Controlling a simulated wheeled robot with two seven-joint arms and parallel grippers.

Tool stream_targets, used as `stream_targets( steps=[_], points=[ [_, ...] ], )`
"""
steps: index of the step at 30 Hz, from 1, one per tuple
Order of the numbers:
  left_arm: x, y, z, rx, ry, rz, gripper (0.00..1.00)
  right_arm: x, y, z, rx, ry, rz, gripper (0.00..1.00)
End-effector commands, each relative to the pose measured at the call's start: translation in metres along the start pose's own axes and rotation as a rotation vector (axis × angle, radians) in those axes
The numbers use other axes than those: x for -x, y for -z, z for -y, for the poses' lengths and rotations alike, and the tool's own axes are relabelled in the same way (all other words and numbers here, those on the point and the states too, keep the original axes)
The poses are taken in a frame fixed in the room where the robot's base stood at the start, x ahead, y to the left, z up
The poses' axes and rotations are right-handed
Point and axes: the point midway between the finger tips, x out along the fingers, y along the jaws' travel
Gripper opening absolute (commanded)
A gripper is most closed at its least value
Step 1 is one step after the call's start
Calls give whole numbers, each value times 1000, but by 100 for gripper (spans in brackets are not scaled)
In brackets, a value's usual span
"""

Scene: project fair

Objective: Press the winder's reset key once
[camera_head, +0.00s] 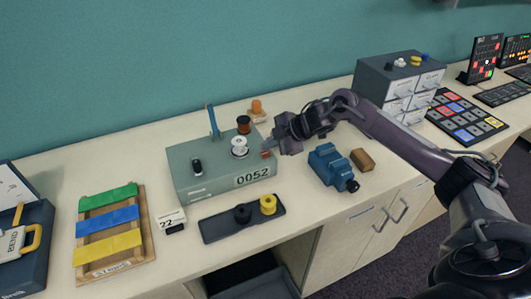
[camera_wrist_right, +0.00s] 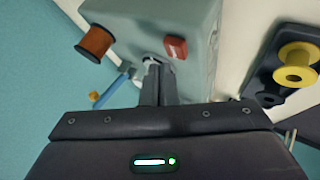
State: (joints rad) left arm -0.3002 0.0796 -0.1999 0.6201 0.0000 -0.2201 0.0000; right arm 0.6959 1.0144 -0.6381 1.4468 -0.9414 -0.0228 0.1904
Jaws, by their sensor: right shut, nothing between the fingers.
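The winder (camera_head: 190,170) is a grey-green box on the bench with a counter reading 0052. A small red key (camera_head: 266,154) sits at its right end; it also shows in the right wrist view (camera_wrist_right: 175,48). I take this to be the reset key. My right gripper (camera_head: 274,144) is shut and empty, just above and right of the red key in the head view. In the right wrist view its closed fingertips (camera_wrist_right: 156,66) are beside the key, to its left. No contact with the key is visible. My left gripper is not in view.
A dark tray (camera_head: 222,229) with two spools lies in front. A blue vise-like device (camera_head: 328,165) stands to the right.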

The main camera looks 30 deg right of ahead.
Motion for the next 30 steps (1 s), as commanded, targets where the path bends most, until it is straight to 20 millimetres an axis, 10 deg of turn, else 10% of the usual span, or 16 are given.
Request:
stream_targets(
  steps=[30],
  points=[
    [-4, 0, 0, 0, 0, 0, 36, -7, -5, 5, 0, 0, 0, 0]
  ],
)
